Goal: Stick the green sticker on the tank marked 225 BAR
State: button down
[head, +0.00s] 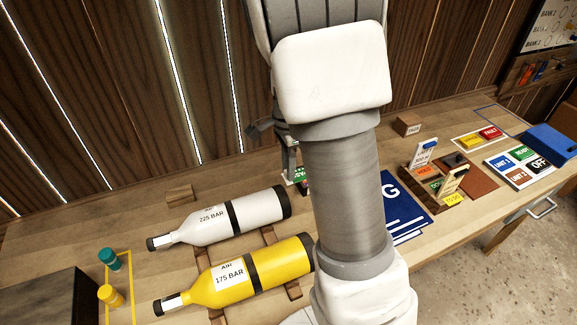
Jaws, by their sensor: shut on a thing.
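The white tank (262,210) marked AIR 225 BAR lies on its side on wooden cradles, its neck to the left and black bands on its body. The yellow tank (267,272) marked 175 BAR lies in front of it, nearer me. My gripper (291,168) is behind the right end of the white tank, partly hidden by my arm. It is shut on a small green sticker with white lettering (301,174), of which only part shows. The sticker is apart from the label on the white tank.
A teal valve knob (109,259) and a yellow one (110,296) stand at the left. A plank wall stands behind the bench.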

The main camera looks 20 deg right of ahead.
jog(key=shift+w+a, duration=0.1)
jog(key=p, duration=0.3)
send_over(247, 202)
notch_tip(247, 202, down, 3)
jog(key=shift+f, duration=0.1)
jog(key=shift+f+b, duration=1.95)
jog(key=shift+f, duration=1.35)
jog(key=shift+f+b, duration=0.3)
jog(key=shift+f, duration=0.35)
jog(key=c, duration=0.7)
grip_release()
